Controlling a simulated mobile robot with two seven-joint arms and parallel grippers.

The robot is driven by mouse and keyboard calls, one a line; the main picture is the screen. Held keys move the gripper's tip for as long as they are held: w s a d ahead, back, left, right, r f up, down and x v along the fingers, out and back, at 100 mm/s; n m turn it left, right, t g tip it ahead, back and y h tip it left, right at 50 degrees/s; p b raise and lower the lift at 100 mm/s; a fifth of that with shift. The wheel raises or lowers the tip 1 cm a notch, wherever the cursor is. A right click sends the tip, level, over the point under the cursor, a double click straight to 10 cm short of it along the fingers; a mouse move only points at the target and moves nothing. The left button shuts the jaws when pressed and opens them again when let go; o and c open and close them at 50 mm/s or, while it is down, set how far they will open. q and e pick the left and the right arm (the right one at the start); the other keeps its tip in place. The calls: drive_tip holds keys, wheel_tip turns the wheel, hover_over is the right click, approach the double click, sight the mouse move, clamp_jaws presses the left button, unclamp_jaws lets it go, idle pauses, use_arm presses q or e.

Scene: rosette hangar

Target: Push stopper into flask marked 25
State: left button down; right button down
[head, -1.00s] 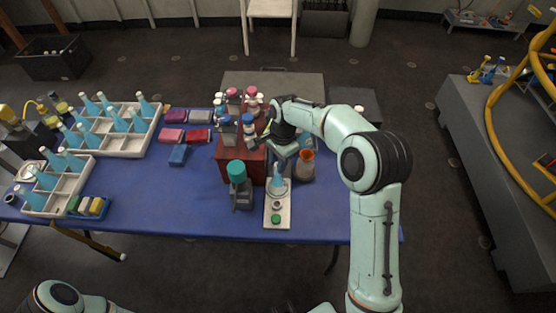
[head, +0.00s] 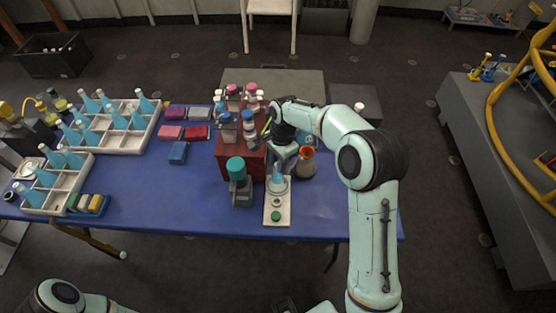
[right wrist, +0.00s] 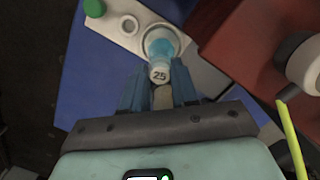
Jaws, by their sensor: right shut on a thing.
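The flask marked 25 (right wrist: 160,44) holds blue liquid and stands on a white tray; its white 25 label (right wrist: 160,73) faces the right wrist camera. It also shows in the head view (head: 278,184), below my right gripper (head: 285,156). In the right wrist view the blue fingers of my right gripper (right wrist: 160,97) are shut on a tan piece, seemingly the stopper (right wrist: 162,98), right at the flask's neck. I cannot tell whether the stopper is seated in the mouth. My left gripper is out of view.
The white tray (head: 286,212) also carries a grey ring and a green cap (head: 275,216). Racks of blue flasks fill the table's left.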

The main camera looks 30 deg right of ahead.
drive_tip(key=shift+c, duration=1.5)
unclamp_jaws()
drive_tip(key=shift+a+r, duration=0.1)
drive_tip(key=shift+w+r+p, duration=0.1)
drive_tip(key=shift+r+p, duration=0.2)
drive_tip(key=shift+r, duration=0.15)
drive_tip(key=shift+a+r+p, duration=0.15)
drive_tip(key=shift+r+p, duration=0.95)
drive_tip(key=shift+r, duration=1.2)
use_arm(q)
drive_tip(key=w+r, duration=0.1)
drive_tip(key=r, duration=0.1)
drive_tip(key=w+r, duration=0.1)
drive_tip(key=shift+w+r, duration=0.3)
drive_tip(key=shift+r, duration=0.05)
use_arm(e)
drive_tip(key=shift+d+f, duration=0.1)
drive_tip(key=shift+d, duration=0.1)
